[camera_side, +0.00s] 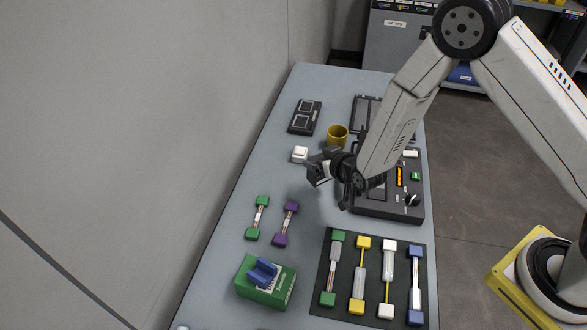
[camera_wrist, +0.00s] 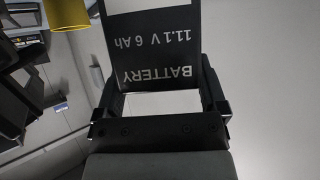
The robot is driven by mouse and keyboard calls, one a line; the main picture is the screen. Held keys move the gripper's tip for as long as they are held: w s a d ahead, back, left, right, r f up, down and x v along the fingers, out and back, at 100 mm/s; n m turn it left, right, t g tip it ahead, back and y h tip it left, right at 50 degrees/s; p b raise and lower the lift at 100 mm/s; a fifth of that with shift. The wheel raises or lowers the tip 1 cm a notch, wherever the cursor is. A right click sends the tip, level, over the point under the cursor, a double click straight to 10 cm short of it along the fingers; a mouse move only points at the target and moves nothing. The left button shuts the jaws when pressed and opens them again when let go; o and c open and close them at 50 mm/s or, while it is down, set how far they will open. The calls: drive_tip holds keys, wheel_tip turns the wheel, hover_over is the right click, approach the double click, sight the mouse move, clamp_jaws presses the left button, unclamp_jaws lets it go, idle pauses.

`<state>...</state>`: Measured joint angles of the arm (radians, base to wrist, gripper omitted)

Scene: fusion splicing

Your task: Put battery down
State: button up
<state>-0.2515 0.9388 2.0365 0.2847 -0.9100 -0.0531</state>
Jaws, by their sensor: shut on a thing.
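The battery (camera_wrist: 155,72) is a dark block with white lettering, "BATTERY 11.1 V 6 Ah", upside down in the wrist view. My gripper (camera_wrist: 160,88) is shut on it, one finger on each side. In the side view the battery (camera_side: 317,174) shows as a small dark shape at the end of my gripper (camera_side: 327,167), left of the black splicing machine (camera_side: 385,207). It appears to be held above the table. My gripper hides part of it, and its exact height is hard to tell.
A yellow cup (camera_side: 337,134) and a white block (camera_side: 300,154) stand close behind my gripper. A black two-panel unit (camera_side: 305,117) lies farther back. Green- and purple-ended pieces (camera_side: 289,224), a green box (camera_side: 266,285) and a dark mat (camera_side: 343,315) are nearer the front.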

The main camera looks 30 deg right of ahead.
drive_tip(key=shift+f, duration=0.7)
drive_tip(key=shift+f, duration=1.75)
drive_tip(key=shift+f, duration=0.1)
drive_tip(key=o, duration=1.2)
drive_tip(key=shift+f, duration=0.1)
drive_tip(key=shift+o, duration=0.2)
drive_tip(key=shift+s+r, duration=0.1)
drive_tip(key=shift+r, duration=0.1)
drive_tip(key=v, duration=1.2)
